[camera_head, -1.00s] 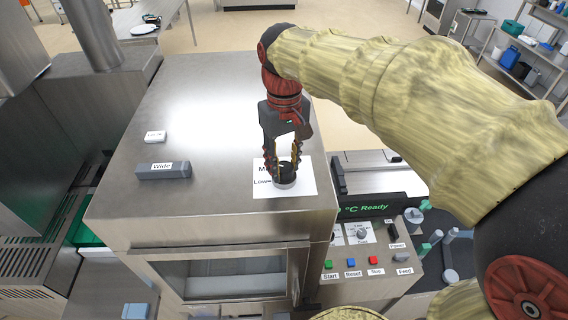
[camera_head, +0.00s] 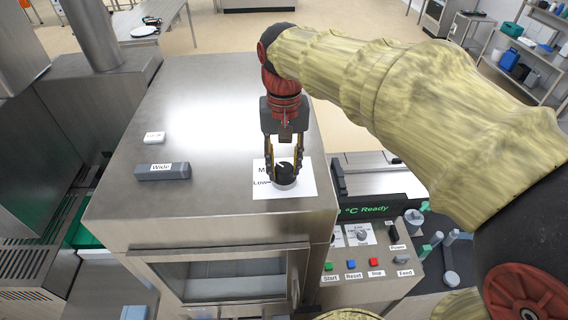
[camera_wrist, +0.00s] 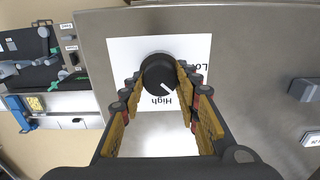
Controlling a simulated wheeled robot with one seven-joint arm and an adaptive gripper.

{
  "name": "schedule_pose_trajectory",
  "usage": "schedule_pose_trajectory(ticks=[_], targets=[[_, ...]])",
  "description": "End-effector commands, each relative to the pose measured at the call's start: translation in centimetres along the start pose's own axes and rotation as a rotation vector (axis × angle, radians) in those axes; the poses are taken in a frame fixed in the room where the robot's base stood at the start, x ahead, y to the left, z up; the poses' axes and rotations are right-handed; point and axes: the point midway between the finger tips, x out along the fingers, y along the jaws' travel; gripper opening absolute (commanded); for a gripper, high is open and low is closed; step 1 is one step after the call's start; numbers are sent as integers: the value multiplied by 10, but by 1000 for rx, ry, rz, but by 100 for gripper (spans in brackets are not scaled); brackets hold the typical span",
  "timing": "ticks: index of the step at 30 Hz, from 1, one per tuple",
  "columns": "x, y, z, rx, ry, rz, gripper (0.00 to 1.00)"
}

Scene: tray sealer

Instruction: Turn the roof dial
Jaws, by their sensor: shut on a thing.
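The roof dial (camera_head: 286,171) is a round black knob on a white label sheet (camera_head: 305,187) on top of the steel machine. In the wrist view the dial (camera_wrist: 158,71) shows a white pointer line slanting to the lower right, close to the word "High". The letters "Lo" show at the sheet's right; in the head view "Low" and part of a word starting with "M" can be read. My gripper (camera_head: 285,173) points down from above, its fingers shut on the dial's two sides. In the wrist view my gripper (camera_wrist: 158,76) has the dial between its fingertips.
A control panel (camera_head: 365,261) with green, blue and red buttons is at the lower right. The roof behind the dial is clear.

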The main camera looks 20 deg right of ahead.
Motion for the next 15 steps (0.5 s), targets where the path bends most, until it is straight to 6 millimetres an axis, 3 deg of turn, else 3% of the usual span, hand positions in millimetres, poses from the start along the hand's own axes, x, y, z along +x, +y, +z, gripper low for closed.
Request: schedule_pose_trajectory(ticks=[5, 6, 15], targets=[[-1, 0, 0, -1, 1, -1, 7], [-1, 0, 0, -1, 1, -1, 32], [0, 0, 0, -2, 1, -1, 50]])
